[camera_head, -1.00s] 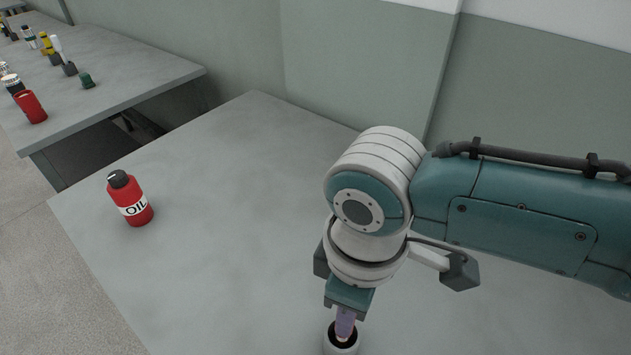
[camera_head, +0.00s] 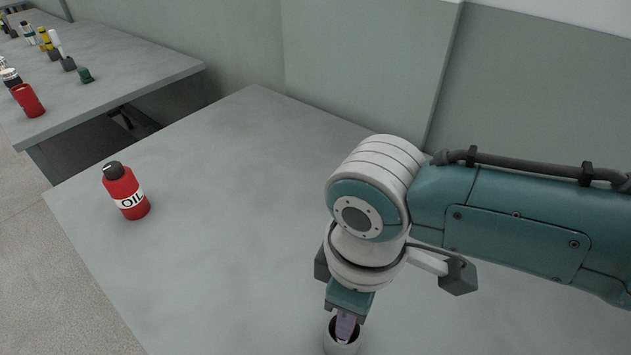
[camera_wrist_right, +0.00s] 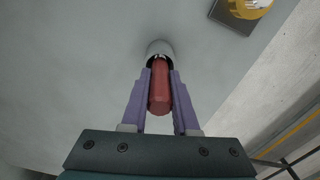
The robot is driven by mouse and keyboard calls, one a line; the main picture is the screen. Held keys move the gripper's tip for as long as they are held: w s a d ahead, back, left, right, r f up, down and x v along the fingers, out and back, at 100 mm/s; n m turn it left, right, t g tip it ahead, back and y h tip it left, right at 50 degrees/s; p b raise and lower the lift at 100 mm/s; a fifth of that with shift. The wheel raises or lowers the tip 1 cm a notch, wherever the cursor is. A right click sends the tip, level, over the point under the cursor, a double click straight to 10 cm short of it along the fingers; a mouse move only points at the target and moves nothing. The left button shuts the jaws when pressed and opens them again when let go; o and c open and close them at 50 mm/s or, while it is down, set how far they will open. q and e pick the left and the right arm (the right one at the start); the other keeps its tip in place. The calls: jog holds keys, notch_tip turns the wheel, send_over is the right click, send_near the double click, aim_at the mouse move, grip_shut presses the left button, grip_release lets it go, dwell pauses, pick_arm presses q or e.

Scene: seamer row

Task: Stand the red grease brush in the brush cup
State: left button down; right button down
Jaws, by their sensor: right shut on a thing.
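The brush cup (camera_head: 341,349) is a light, round cup with a dark inside, at the bottom edge of the head view. It also shows in the right wrist view (camera_wrist_right: 160,46). My right gripper (camera_head: 345,328) points down at the cup, its purple fingertips at the cup's mouth. In the right wrist view it is shut on the red grease brush (camera_wrist_right: 159,90), which lies between both fingers. The brush's far end is at the cup's dark opening; how deep it reaches is hidden. My left gripper is in neither view.
A red oil bottle (camera_head: 126,191) stands on the left of the grey table (camera_head: 220,240). The table between it and my arm is clear. Another table (camera_head: 140,68) at the back left holds a red can (camera_head: 28,101) and several small items. A yellow-topped dark item (camera_wrist_right: 240,8) shows in the wrist view.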

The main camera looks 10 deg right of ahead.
jog(key=c, duration=0.6)
grip_release()
